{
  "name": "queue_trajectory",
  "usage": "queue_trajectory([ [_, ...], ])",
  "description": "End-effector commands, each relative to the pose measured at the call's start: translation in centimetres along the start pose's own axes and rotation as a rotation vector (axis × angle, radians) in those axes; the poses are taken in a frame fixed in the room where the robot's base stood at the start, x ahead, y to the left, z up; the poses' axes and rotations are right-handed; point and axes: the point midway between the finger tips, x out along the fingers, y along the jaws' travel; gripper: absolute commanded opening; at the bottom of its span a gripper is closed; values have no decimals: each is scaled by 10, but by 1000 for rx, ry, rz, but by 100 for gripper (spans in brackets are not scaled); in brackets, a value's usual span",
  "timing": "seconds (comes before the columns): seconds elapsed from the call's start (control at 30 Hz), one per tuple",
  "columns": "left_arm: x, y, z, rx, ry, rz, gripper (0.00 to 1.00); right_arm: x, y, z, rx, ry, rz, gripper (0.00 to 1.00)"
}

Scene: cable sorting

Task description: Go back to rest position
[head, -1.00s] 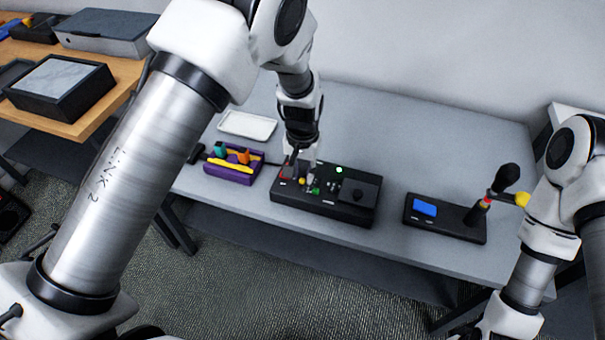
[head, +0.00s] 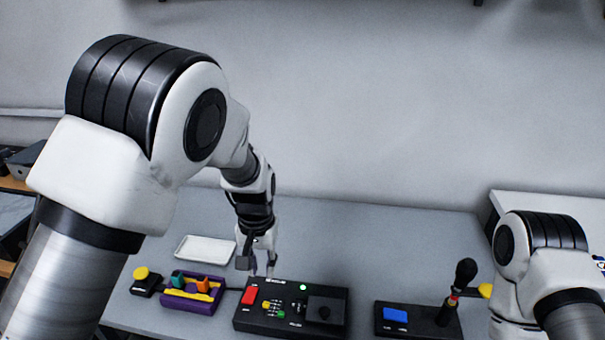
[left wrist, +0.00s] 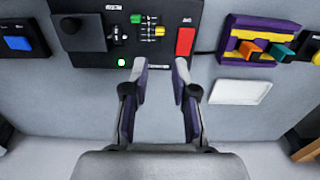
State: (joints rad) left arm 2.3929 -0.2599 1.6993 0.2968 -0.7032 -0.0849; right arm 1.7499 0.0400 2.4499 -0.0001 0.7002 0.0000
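My left gripper (head: 262,268) hangs over the table just behind the black control box (head: 291,322). In the left wrist view the left gripper (left wrist: 160,75) has its two fingers apart with nothing between them, so it is open and empty. The box carries a red switch, small yellow and green connectors, a lit green light and a dark square block. My right arm (head: 540,255) shows at the right edge; its gripper is outside the view.
A purple and yellow holder (head: 192,306) with teal and orange pieces stands left of the box, beside a yellow button (head: 141,273). A white tray (head: 205,248) lies behind it.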

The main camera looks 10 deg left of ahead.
Motion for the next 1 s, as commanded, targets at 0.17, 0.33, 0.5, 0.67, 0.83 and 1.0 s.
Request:
queue_trajectory([
  [0.17, 66, -9, 33, -31, -150, 30, 27, 0, 0, 0, 0, 0, 0, 0],
  [0.33, 164, -40, 143, -87, -404, 37, 27, 0, 0, 0, 0, 0, 0, 0],
  [0.5, 238, -75, 277, -109, -483, 3, 27, 0, 0, 0, 0, 0, 0, 0],
  [0.67, 251, -89, 342, -88, -299, 0, 27, 0, 0, 0, 0, 0, 0, 0],
  [0.83, 248, -88, 307, -66, -43, 10, 27, 0, 0, 0, 0, 0, 0, 0],
  [1.0, 248, -89, 296, -74, 6, 8, 27, 0, 0, 0, 0, 0, 0, 0],
])
